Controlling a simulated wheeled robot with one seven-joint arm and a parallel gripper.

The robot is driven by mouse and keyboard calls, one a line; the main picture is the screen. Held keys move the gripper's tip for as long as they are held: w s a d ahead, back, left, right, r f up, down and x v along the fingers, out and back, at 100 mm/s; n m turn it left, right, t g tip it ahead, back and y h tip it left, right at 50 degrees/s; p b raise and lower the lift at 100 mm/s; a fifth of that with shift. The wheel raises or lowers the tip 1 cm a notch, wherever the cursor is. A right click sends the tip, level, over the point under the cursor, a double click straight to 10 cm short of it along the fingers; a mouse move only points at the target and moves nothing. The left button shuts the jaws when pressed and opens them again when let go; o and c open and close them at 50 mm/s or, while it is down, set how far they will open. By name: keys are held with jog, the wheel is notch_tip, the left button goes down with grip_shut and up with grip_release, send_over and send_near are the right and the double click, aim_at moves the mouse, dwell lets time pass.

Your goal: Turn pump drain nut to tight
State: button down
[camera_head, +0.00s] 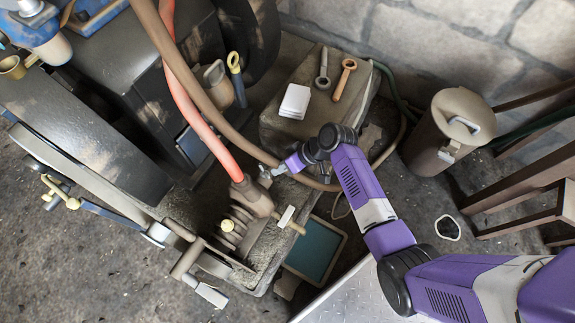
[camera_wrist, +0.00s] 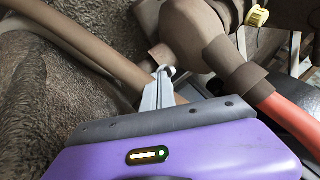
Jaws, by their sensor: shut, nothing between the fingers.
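The pump (camera_head: 252,197) is a rusty brown casting at the lower end of a red hose (camera_head: 205,130), beside the engine. In the wrist view the pump (camera_wrist: 192,33) is close, with a short brown stub (camera_wrist: 159,54) facing my fingers. My gripper (camera_head: 267,174) is just above and right of the pump in the head view. In the wrist view my gripper (camera_wrist: 163,74) has its fingers together, with the tips at or very near the end of that stub. The fingers cover this spot. I cannot make out the drain nut clearly, nor whether the tips touch it.
A brown hose (camera_head: 245,142) passes close behind my gripper. A stone block (camera_head: 275,130) behind bears a white box (camera_head: 295,101) and two wrenches (camera_head: 322,70) (camera_head: 345,80). A blue tray (camera_head: 316,250) lies on the floor below. A lidded can (camera_head: 430,140) stands right.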

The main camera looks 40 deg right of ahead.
jog(key=shift+w+a+f, duration=0.25)
jog(key=shift+a+f, duration=0.1)
jog(key=shift+f, duration=0.25)
jog(key=shift+s+a+r+m+t+h+p, duration=0.1)
jog(key=shift+s+a+m+t+h+p, duration=0.1)
jog(key=shift+m+p, duration=0.3)
jog(key=shift+s+a+m+t+h+p, duration=0.1)
jog(key=shift+m+t+h+p, duration=0.1)
jog(key=shift+m+p, duration=0.25)
jog(key=shift+s+a+m+t+h+p, duration=0.25)
jog(key=shift+a+m+h+p, duration=0.2)
jog(key=shift+m+p, duration=0.45)
jog(key=shift+s+a+m+t+h+p, duration=0.1)
jog(key=shift+a+m+t+h+p, duration=0.35)
jog(key=shift+p, duration=0.7)
jog(key=shift+a, duration=0.3)
jog(key=p, duration=0.3)
send_near(269, 179)
jog(key=shift+w, duration=0.1)
